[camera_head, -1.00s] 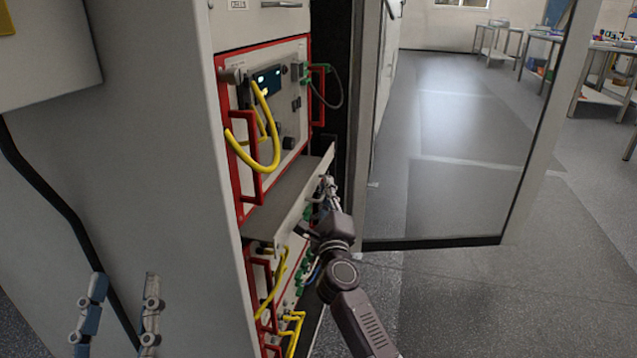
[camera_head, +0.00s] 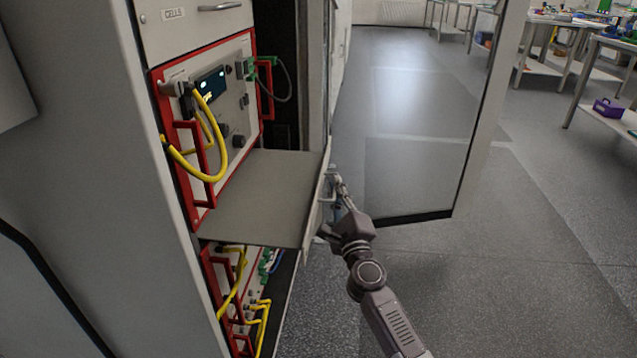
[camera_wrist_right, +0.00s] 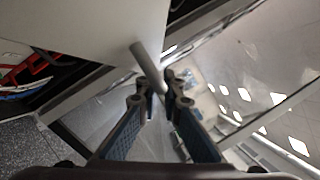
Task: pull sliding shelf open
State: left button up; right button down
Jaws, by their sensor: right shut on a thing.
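The sliding shelf (camera_head: 262,190) is a flat grey panel standing out of the cabinet between two red-framed units. Its front edge has a metal handle, which shows as a grey bar (camera_wrist_right: 148,66) in the right wrist view. My right gripper (camera_head: 331,190) is at the shelf's front and shut on this handle. In the right wrist view its two fingers (camera_wrist_right: 160,88) close around the lower end of the bar. My left gripper is out of view.
Above the shelf is a red-framed unit (camera_head: 222,100) with looped yellow cables (camera_head: 222,155). Below it is another unit (camera_head: 232,300) with yellow cables. An open glass door (camera_head: 420,130) stands to the right. Open floor (camera_head: 500,270) lies beyond my right arm.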

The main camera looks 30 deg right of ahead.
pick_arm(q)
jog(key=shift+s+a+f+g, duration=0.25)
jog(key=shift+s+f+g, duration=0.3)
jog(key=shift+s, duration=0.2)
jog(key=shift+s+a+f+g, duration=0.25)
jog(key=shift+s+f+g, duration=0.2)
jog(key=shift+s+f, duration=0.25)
pick_arm(e)
jog(key=s+d, duration=0.4)
jog(key=d, duration=0.2)
jog(key=shift+s+d+f, duration=0.15)
jog(key=c, duration=2.1)
grip_release()
jog(key=v, duration=1.2)
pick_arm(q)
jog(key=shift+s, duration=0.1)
